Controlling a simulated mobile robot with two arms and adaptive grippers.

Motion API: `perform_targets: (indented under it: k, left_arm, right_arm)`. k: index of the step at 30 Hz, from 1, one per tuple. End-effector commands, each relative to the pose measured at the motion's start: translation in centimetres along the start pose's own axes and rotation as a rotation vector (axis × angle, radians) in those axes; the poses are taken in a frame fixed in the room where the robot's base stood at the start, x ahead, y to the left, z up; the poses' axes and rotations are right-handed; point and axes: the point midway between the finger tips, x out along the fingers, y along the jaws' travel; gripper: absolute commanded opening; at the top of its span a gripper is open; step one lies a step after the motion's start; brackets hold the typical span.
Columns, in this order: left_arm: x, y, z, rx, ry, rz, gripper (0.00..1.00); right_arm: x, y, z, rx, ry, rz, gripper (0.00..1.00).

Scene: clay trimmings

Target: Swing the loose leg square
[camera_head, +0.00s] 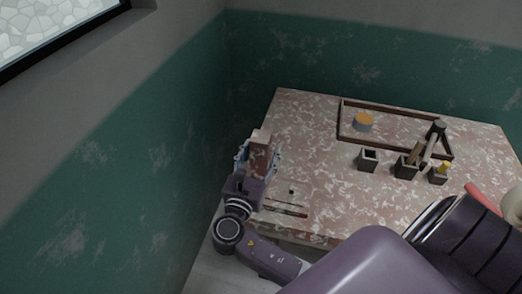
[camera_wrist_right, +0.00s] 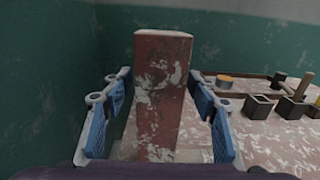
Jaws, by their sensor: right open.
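A reddish, marbled rectangular post (camera_head: 260,150), which appears to be the leg, stands upright at the left edge of the table. In the right wrist view it is the tall block (camera_wrist_right: 160,95) in the middle, with a paler top. My right gripper (camera_head: 250,158) is at the post, and its blue finger pads also show in the right wrist view (camera_wrist_right: 162,112). It is open, with one finger on each side of the post. A gap shows on the left; a narrower one shows on the right. The post's lower end is hidden. My left gripper is not in view.
The marbled table (camera_head: 325,195) holds a framed tray (camera_head: 340,120) with an orange-topped tin (camera_head: 363,122). Dark square cups (camera_head: 368,160), some with tools, stand to the right. Thin strips (camera_head: 285,208) lie near the front. The green wall (camera_head: 150,160) is close on the left.

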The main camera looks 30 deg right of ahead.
Motion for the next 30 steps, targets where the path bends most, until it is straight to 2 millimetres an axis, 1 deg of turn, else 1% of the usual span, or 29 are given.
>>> perform_targets:
  k: [5, 12, 15, 18, 23, 30]
  left_arm:
    - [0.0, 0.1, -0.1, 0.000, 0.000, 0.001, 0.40]
    - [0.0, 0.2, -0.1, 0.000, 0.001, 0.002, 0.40]
    - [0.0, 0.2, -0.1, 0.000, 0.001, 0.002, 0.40]
    - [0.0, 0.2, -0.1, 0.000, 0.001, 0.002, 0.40]
    - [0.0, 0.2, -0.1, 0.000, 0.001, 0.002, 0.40]
    - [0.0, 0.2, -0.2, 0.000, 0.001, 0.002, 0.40]
  right_arm:
    - [-2.4, 0.1, -0.1, 0.001, 0.005, 0.002, 0.54]
    - [-7.6, 0.0, -0.2, 0.000, 0.006, 0.000, 0.54]
    - [-9.4, 0.0, -0.1, 0.001, 0.005, 0.000, 0.54]
    - [-10.7, 0.0, -0.1, -0.001, 0.004, 0.000, 0.54]
    - [-11.7, 0.0, 0.0, 0.001, 0.002, 0.000, 0.54]
    - [-11.8, 0.0, 0.0, 0.000, 0.001, 0.000, 0.54]
